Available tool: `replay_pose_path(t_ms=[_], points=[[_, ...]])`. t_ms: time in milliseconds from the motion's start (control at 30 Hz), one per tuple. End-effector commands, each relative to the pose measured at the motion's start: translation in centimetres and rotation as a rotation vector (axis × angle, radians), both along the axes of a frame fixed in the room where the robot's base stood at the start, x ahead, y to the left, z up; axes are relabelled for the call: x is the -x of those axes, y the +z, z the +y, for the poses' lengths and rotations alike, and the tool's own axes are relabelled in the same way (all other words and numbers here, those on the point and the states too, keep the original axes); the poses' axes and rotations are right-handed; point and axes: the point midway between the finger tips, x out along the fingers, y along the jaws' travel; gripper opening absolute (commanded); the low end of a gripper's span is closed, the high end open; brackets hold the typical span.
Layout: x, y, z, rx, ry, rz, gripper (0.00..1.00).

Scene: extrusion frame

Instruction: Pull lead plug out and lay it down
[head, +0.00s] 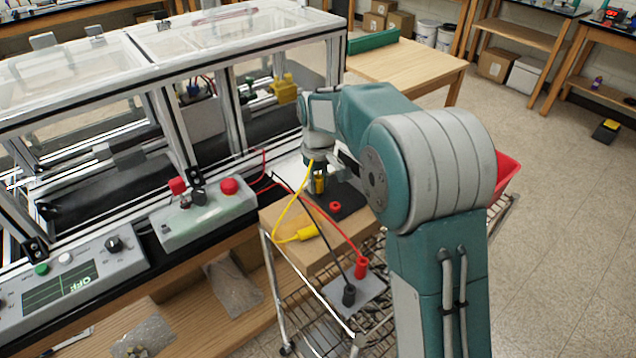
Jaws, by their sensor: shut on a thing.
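My gripper (320,185) points down over a small dark panel (351,203) on a wooden-topped cart. It is shut on a yellow lead plug (319,183), which shows between the dark fingers. The yellow lead (287,212) loops from the gripper down to its other yellow plug (302,235), which lies on the wooden top (282,220). A red ring-like socket (335,206) sits on the panel, in front of the gripper. I cannot tell whether the held plug's tip is in a socket or clear of the panel.
A red plug (361,267) and a black plug (348,295) stand upright on a lower grey plate, their leads crossing the wooden top. A control box (205,212) with red buttons and the extrusion frame (165,105) stand left. A red bin (508,175) is right, behind my arm.

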Motion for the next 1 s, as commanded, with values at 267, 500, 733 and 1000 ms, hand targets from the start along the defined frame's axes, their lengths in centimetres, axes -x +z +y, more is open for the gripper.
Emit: replay_pose_path(t_ms=[267, 500, 733, 1000], points=[[0.0, 0.6, 0.0, 0.001, 0.000, 0.001, 0.00], [0.0, 1.4, 0.0, 0.000, 0.000, 0.000, 0.00], [0.0, 2.2, 0.0, 0.001, 0.000, 0.001, 0.00], [0.0, 3.1, 0.0, 0.000, 0.000, 0.000, 0.00]])
